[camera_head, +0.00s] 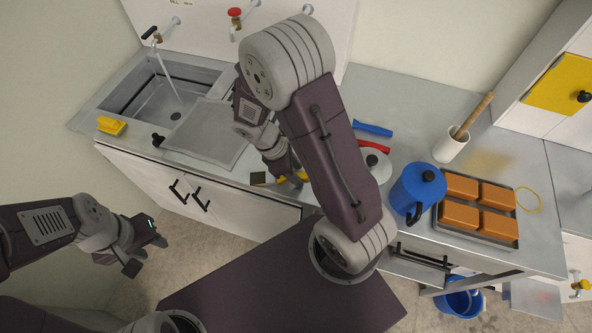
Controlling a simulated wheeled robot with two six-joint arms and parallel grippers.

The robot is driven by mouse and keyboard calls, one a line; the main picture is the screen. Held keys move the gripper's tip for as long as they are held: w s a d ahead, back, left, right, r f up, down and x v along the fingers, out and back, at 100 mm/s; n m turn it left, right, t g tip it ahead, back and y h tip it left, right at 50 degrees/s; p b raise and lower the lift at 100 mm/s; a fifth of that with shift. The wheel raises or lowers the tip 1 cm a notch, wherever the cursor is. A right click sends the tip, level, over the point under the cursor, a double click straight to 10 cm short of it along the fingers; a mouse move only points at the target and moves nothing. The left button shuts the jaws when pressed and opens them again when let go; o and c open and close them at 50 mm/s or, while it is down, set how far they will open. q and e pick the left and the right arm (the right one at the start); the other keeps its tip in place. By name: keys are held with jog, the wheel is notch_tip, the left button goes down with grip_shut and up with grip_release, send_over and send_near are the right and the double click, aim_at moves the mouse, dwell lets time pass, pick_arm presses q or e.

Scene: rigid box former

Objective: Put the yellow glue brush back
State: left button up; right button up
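A yellow piece (302,176), which may be the yellow glue brush, shows at the fingers of my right gripper (278,177), low over the front edge of the counter. Most of it is hidden by my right gripper and arm. I cannot tell whether the fingers are closed on it or only beside it. A blue handle (372,129) and a red handle (373,146) lie on the counter right of my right arm, partly hidden by it. My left gripper (146,254) is open and empty, over the floor in front of the cabinets.
A white round lid-like thing (376,163), blue pot (418,188) and tray (484,238) of orange blocks stand on the right. A white crock (451,144) holds a wooden handle. A sink (160,97) and yellow block (111,125) are on the left.

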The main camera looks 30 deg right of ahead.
jog(key=shift+r, duration=0.15)
jog(key=p+v, duration=0.2)
jog(key=v, duration=1)
jog(key=s+f+m+t+y, duration=0.1)
jog(key=m, duration=0.3)
jog(key=s+f+m+t+y, duration=0.1)
jog(key=s+m, duration=0.1)
jog(key=m, duration=0.2)
jog(key=s+f+m+t+y, duration=0.1)
jog(key=m+y, duration=0.1)
jog(key=m, duration=0.3)
jog(key=shift+s+a+f, duration=0.15)
jog(key=shift+s+a, duration=0.15)
jog(key=shift+s, duration=0.1)
jog(key=shift+s, duration=0.1)
